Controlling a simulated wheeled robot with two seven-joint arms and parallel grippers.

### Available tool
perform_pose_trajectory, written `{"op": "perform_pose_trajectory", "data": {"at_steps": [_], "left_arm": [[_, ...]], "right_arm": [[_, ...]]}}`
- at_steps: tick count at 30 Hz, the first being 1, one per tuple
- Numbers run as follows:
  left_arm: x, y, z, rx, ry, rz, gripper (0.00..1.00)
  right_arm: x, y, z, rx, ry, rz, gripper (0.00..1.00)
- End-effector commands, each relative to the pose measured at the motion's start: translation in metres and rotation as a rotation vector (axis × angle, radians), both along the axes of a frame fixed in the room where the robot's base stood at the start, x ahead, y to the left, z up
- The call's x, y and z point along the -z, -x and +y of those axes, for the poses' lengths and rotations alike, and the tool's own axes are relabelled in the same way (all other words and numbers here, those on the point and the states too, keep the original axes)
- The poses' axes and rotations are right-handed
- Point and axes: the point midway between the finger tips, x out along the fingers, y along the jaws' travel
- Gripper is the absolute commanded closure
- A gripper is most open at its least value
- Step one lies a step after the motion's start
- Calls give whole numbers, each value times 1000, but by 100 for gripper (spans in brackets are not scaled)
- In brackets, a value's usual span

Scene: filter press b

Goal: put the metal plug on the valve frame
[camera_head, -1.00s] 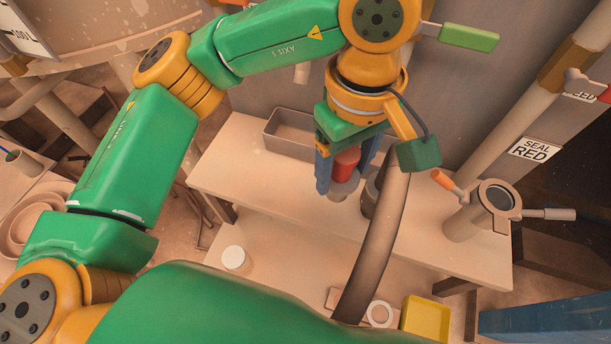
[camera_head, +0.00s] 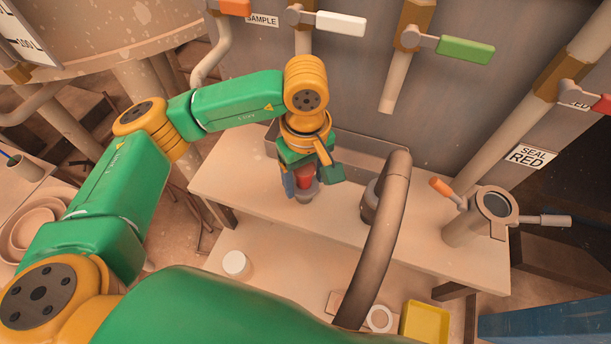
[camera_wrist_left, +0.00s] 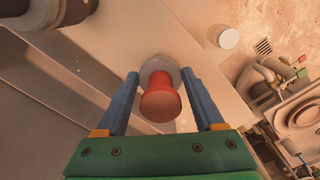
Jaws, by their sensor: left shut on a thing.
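The plug, with a red knob and a grey metal base, (camera_head: 306,176) is between the blue fingers of my left gripper (camera_head: 303,187), low over the back bench. In the left wrist view, the plug (camera_wrist_left: 160,100) sits between both fingers (camera_wrist_left: 161,78), which are shut on it. I cannot tell whether its base touches the bench. What looks like the valve frame, a beige upright body with a round dark opening (camera_head: 463,227), stands at the bench's right end, well right of the gripper. It has an orange and a pale handle. My right gripper does not show.
A dark cylinder (camera_head: 369,205) stands on the bench (camera_head: 250,190), partly behind a thick curved hose or rim (camera_head: 385,240). A grey tray (camera_head: 372,150) lies behind the gripper. A white cup (camera_head: 235,263) and yellow tray (camera_head: 426,320) sit lower in front. Valve pipes line the wall.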

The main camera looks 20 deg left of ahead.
Motion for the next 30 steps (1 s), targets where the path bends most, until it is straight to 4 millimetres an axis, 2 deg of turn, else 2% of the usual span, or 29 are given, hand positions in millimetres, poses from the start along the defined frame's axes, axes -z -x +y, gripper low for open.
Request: {"op": "perform_pose_trajectory", "data": {"at_steps": [1,3,4,10,12,14,20,24,27,30], "left_arm": [[1,0,0,0,0,0,22],[0,0,0,0,0,0,4],[0,0,0,0,0,0,0],[-1,0,0,0,0,0,0],[-7,0,0,0,1,1,0],[-12,-1,-1,-1,2,-2,0],[-68,-1,-1,0,2,-7,0],[-105,-1,0,-1,0,-5,0],[-119,0,0,-1,0,-1,0],[-124,0,0,-1,1,-1,0]], "right_arm": [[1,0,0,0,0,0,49],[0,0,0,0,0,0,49],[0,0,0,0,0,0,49],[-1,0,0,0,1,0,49],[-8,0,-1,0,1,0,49],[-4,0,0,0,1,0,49],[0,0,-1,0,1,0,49],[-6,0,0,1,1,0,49],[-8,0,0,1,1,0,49],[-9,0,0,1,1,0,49]]}}
